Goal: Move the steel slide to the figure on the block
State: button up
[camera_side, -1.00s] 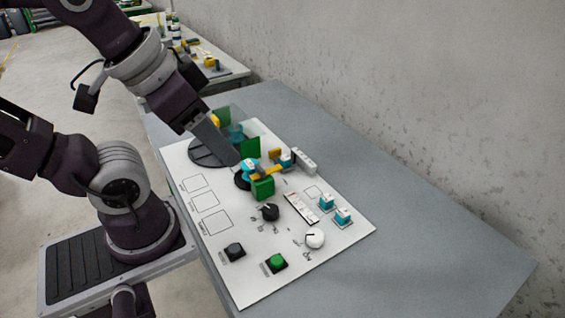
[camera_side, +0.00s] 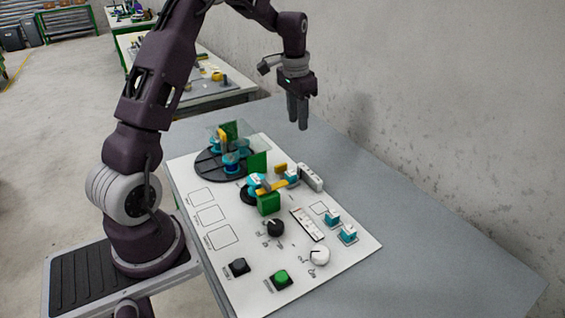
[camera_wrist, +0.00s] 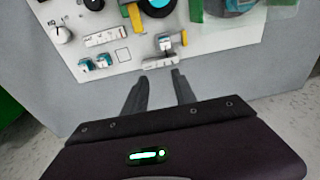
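My gripper (camera_side: 298,124) is raised above the grey table, beyond the panel's far right edge. In the wrist view its two fingers (camera_wrist: 159,76) stand apart with nothing between them. A white strip with dark marks (camera_side: 307,223) lies on the panel; it also shows in the wrist view (camera_wrist: 107,37). I cannot make out which part is the steel slide. Two teal blocks with white tops, one nearer (camera_side: 347,234) and one farther (camera_side: 332,219), sit right of the strip. Any figure on them is too small to read.
The white panel (camera_side: 215,262) carries a black knob (camera_side: 275,228), a white knob (camera_side: 319,256), a green button (camera_side: 281,279) and a black button (camera_side: 239,266). A dark round plate (camera_side: 207,166) with teal parts and a clear guard stands at the back. The table right of the panel is clear.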

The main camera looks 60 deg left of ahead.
jog(key=g, duration=0.1)
send_over(282, 164)
jog(key=shift+h, duration=0.3)
jog(key=f, duration=1.3)
jog(key=shift+d, duration=0.2)
notch_tip(282, 164, down, 8)
jog(key=shift+a+r, duration=0.15)
jog(key=shift+r, duration=0.05)
grip_shut()
